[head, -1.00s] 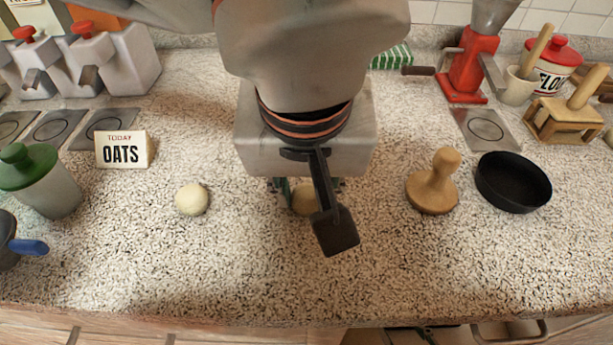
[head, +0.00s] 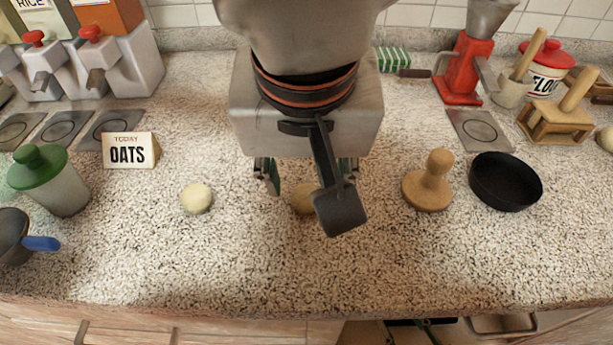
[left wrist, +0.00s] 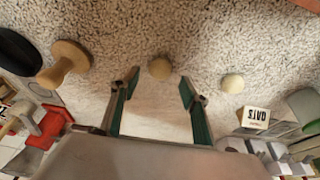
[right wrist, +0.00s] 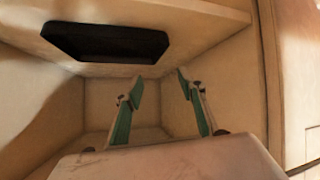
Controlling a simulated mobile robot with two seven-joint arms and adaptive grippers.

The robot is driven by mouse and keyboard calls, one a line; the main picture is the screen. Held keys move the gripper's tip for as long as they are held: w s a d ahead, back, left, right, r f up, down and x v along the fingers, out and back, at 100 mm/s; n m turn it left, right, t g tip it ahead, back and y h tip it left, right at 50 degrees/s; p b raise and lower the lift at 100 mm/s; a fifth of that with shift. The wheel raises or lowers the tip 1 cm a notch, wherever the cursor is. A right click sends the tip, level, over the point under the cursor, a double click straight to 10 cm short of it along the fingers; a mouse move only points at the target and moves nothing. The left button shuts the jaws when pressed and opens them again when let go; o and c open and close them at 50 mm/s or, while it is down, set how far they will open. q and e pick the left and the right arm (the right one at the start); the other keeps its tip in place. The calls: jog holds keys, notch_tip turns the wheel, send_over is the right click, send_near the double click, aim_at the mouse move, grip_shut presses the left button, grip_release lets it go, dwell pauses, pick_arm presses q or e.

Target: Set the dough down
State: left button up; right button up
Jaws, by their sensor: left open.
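A pale round dough ball (head: 303,198) rests on the speckled counter under my left gripper (head: 308,178), partly hidden by a dark part of my arm. In the left wrist view this dough (left wrist: 160,68) lies just past the spread fingertips (left wrist: 160,82), apart from both. My left gripper is open and empty. A second dough ball (head: 197,198) sits on the counter to the left, and also shows in the left wrist view (left wrist: 232,83). My right gripper (right wrist: 160,78) is open and empty, facing a wooden cabinet space below the counter.
An OATS card (head: 129,152) and a green-lidded jar (head: 54,184) stand at the left. A wooden press (head: 428,184) and a black pan (head: 505,182) stand at the right. The counter's front strip is clear. A dark slot (right wrist: 105,42) shows in the cabinet.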

jog(key=shift+s+d+p, duration=0.35)
jog(key=shift+p, duration=0.45)
jog(key=shift+s+d+f, duration=0.2)
jog(key=shift+s+f, duration=0.1)
jog(key=shift+f, duration=0.1)
pick_arm(q)
jog(key=v, duration=0.8)
jog(key=shift+r, duration=0.3)
jog(key=shift+s, duration=0.1)
pick_arm(e)
jog(key=shift+w, duration=0.1)
pick_arm(q)
jog(key=shift+s+f, duration=0.1)
pick_arm(e)
jog(key=shift+r, duration=0.1)
